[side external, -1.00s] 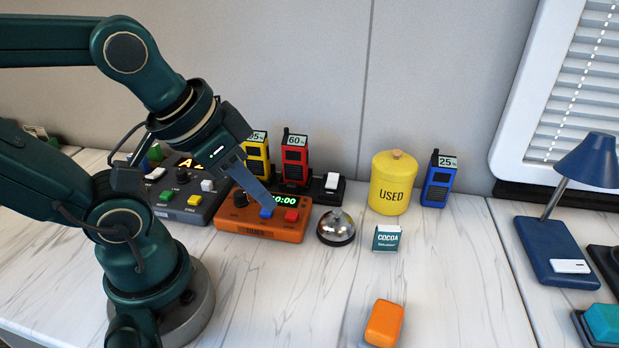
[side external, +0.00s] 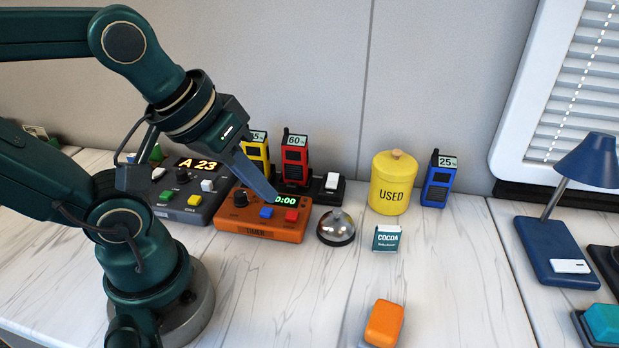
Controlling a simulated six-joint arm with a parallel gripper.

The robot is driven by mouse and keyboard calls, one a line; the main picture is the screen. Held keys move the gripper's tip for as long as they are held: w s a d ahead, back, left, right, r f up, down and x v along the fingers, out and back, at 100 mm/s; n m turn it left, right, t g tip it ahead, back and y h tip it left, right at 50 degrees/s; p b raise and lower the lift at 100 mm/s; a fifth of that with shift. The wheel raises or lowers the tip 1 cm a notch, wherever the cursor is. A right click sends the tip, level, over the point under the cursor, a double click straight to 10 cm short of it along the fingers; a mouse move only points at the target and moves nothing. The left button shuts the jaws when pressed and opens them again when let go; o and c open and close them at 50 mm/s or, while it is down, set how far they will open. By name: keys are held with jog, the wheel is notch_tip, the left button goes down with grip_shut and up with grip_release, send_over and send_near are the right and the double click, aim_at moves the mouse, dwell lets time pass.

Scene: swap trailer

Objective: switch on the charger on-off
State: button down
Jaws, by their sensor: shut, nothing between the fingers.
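The charger (side external: 315,196) is a black base at the back, behind the orange timer. A yellow radio (side external: 258,150) reading a partly hidden percentage and a red radio (side external: 295,158) reading 60% stand in it. My gripper (side external: 273,199) is shut and empty. Its tip is in front of the timer's display, left of the switch and apart from it in the picture.
The orange timer (side external: 258,233) has blue and red buttons and a knob. A grey console (side external: 185,205) reads A 23. The front middle counter is mostly clear.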

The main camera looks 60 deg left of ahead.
jog(key=w+a+r+n, duration=0.2)
jog(key=w+r+n, duration=0.2)
jog(key=n, duration=0.4)
jog(key=n+g+y, duration=0.3)
jog(key=n, duration=1.2)
send_over(334, 174)
jog(key=s+d, duration=0.4)
jog(key=shift+s+d+f, duration=0.1)
jog(key=shift+s+f, duration=0.05)
jog(key=shift+f, duration=1.3)
jog(key=x, duration=1.4)
jog(key=shift+d, duration=0.2)
